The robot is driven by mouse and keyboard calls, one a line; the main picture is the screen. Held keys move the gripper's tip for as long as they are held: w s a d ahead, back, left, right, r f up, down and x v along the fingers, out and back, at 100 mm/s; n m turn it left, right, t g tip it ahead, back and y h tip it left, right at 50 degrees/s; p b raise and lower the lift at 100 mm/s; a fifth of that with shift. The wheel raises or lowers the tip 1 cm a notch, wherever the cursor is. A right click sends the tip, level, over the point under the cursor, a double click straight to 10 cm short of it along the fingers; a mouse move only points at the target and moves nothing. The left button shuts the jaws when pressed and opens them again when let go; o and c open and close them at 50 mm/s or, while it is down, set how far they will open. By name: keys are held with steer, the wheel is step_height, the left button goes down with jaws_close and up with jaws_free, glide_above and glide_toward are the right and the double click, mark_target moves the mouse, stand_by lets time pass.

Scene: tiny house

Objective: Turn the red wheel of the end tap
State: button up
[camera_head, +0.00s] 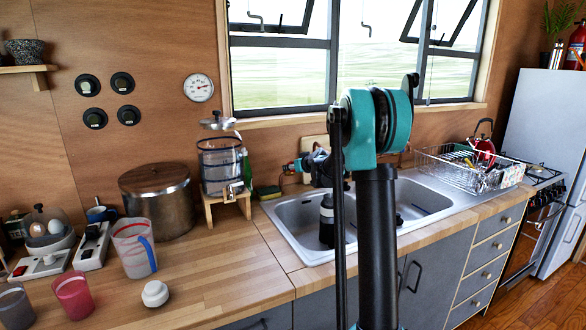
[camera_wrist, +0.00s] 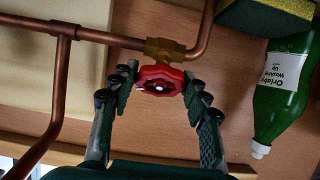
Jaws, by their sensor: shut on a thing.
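The red wheel (camera_wrist: 160,81) of the end tap shows in the wrist view, on a brass valve body (camera_wrist: 164,50) at the end of copper piping. My gripper (camera_wrist: 160,85) has one finger on each side of the wheel, shut on its rim. In the head view my arm reaches over the sink toward the wall. My arm hides most of the piping and the fingertips in that view.
A green washing-up bottle (camera_wrist: 285,95) and a sponge (camera_wrist: 262,14) are close on the right in the wrist view. The sink (camera_head: 290,215) lies below my arm. A dish rack (camera_head: 470,165) stands at its right and a glass water dispenser (camera_head: 221,165) at its left.

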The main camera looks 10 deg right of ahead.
steer(key=shift+m+h, duration=0.3)
steer(key=shift+m, duration=0.2)
steer(key=shift+m+h, duration=1.3)
steer(key=shift+m, duration=1.6)
steer(key=o, duration=1.2)
steer(key=shift+c, duration=0.2)
steer(key=v, duration=1.2)
steer(key=shift+a, duration=0.15)
